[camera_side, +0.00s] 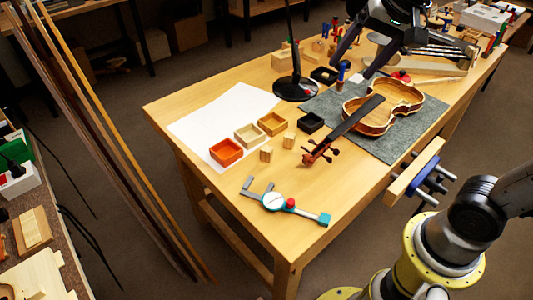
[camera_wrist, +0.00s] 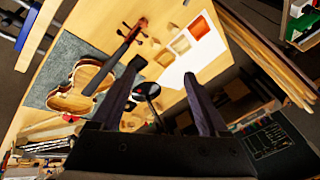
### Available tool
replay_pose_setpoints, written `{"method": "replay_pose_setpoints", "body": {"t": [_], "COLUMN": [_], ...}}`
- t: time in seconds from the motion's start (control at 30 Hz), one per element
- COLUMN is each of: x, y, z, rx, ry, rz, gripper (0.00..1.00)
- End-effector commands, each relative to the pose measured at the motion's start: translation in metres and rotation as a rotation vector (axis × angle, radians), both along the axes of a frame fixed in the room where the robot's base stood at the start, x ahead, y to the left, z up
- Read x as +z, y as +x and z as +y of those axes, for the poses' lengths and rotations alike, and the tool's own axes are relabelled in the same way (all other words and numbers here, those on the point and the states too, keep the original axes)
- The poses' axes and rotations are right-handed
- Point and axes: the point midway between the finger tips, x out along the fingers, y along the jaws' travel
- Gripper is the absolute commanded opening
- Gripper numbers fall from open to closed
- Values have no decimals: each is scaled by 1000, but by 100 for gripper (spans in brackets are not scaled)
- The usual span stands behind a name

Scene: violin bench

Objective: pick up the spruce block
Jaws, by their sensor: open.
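Two small pale wooden blocks stand on the bench near the small trays in the side view, one nearer the front (camera_side: 266,153) and one just behind it (camera_side: 289,140). Either could be the spruce block; I cannot tell which. My gripper (camera_side: 352,66) is open and empty above the far part of the bench, well away from both blocks. In the wrist view its two dark fingers (camera_wrist: 162,70) are spread wide with nothing held between them. The blocks are too small to make out surely in that view.
An orange tray (camera_side: 226,152) and two wooden trays sit on white paper (camera_side: 195,127). A violin (camera_side: 384,107) lies on a grey mat (camera_side: 425,122), its neck reaching toward the blocks. A caliper (camera_side: 275,201) lies in front. A lamp base (camera_side: 296,88) stands behind.

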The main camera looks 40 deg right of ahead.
Motion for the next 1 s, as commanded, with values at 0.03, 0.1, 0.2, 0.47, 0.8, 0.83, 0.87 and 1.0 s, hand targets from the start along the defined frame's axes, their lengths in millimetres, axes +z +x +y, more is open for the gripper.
{"method": "replay_pose_setpoints", "body": {"t": [0.03,0.1,0.2,0.47,0.8,0.83,0.87,1.0], "x": [-4,-11,-27,-106,-203,-206,-209,-229], "y": [23,50,89,172,196,195,195,194], "z": [2,5,9,23,34,34,35,35], "rx": [-43,-107,-186,-315,-308,-308,-307,-306], "ry": [21,48,78,101,62,60,59,57], "rz": [31,66,117,265,425,430,434,441], "gripper": [78,78,78,78,78,78,78,78]}}
